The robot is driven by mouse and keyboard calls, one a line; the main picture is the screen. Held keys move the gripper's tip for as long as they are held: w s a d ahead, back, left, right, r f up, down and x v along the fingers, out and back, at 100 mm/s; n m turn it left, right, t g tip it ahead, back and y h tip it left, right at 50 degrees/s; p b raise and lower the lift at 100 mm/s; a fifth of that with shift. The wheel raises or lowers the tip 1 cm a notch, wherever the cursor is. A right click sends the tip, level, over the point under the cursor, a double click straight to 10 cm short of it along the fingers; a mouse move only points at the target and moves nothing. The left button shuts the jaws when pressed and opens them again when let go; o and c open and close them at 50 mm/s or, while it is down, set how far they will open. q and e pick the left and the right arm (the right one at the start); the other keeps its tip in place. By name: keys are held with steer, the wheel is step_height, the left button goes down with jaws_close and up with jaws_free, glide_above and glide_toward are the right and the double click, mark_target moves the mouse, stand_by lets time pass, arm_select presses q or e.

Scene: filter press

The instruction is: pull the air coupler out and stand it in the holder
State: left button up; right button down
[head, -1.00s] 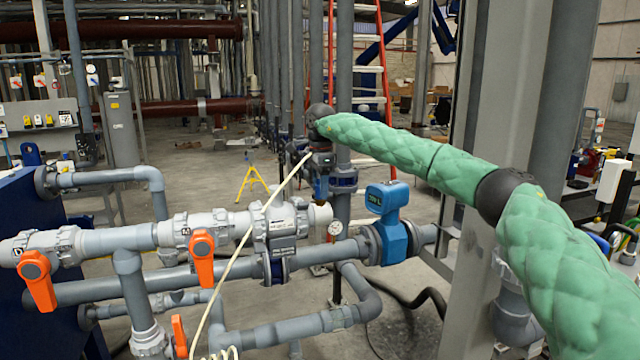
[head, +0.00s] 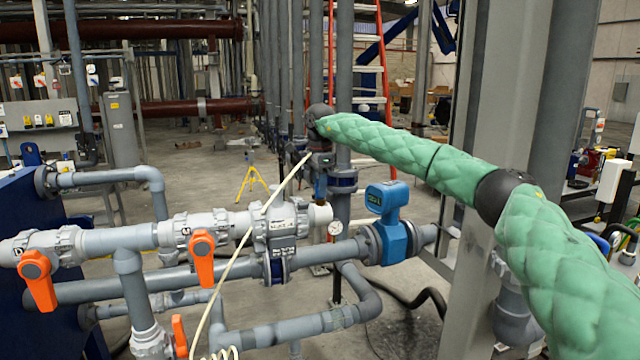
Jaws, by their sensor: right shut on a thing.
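My right arm comes in from the right in green padding. Its small gripper (head: 320,160) hangs at the far end, above the white pipe end. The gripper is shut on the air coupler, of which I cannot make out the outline. A cream air hose (head: 237,262) runs from the gripper down to the lower left, across the front of the pipes, into a coil at the bottom edge. A small blue and brownish part shows just under the gripper; I cannot tell whether the coupler is seated in it or apart. I cannot make out the holder. My left gripper is not in view.
Grey pipes with orange valve handles (head: 202,258) fill the lower left. A blue flow meter (head: 390,222) and a small pressure gauge (head: 335,228) are right of the white pipe end (head: 321,214). A grey column (head: 500,170) stands behind my arm.

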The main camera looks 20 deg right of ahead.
steer(key=shift+s+a+f, duration=0.1)
steer(key=shift+a+f, duration=0.05)
steer(key=shift+f, duration=0.45)
steer(key=shift+r, duration=0.2)
steer(key=shift+w+r+p, duration=0.3)
steer(key=shift+r+p, duration=0.2)
steer(key=shift+r, duration=0.4)
steer(key=shift+s+r, duration=0.1)
steer(key=shift+r, duration=0.5)
steer(key=shift+r+p, duration=0.95)
steer(key=shift+r, duration=0.65)
